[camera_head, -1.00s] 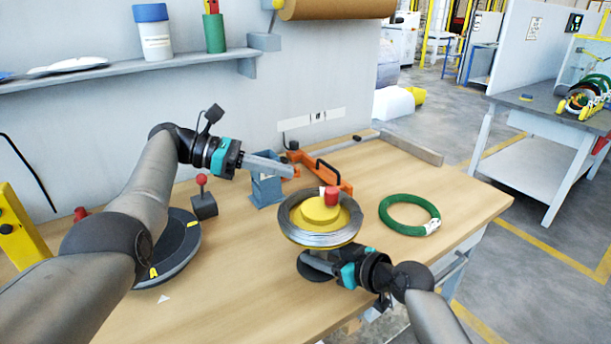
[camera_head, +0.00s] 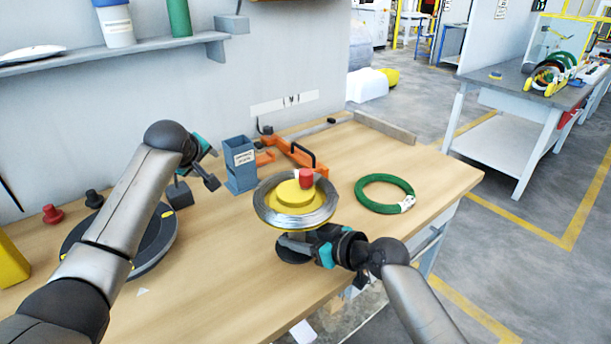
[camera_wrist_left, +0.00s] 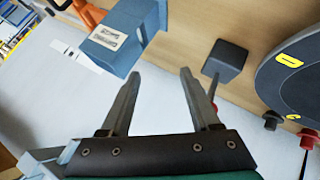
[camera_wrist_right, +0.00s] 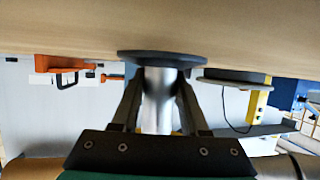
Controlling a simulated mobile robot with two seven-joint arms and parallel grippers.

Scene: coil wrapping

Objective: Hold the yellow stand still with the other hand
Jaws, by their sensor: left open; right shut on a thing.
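The yellow stand (camera_head: 295,195) is upright near the table's front edge, a silver wire coil (camera_head: 262,208) around its yellow top and a red knob (camera_head: 306,177) on it. My right gripper (camera_head: 297,243) is shut on its post below the coil. In the right wrist view the metallic post (camera_wrist_right: 160,100) is between my right gripper's fingers (camera_wrist_right: 160,88), beside the dark round base (camera_wrist_right: 162,59). My left gripper (camera_head: 211,180) is open and empty, left of the blue box and apart from the stand; its spread fingers (camera_wrist_left: 160,72) show in the left wrist view.
A green coil (camera_head: 384,194) lies to the right. A grey block (camera_wrist_left: 230,60) is near my left gripper. A dark round plate (camera_head: 155,250) lies left. The table front centre is clear.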

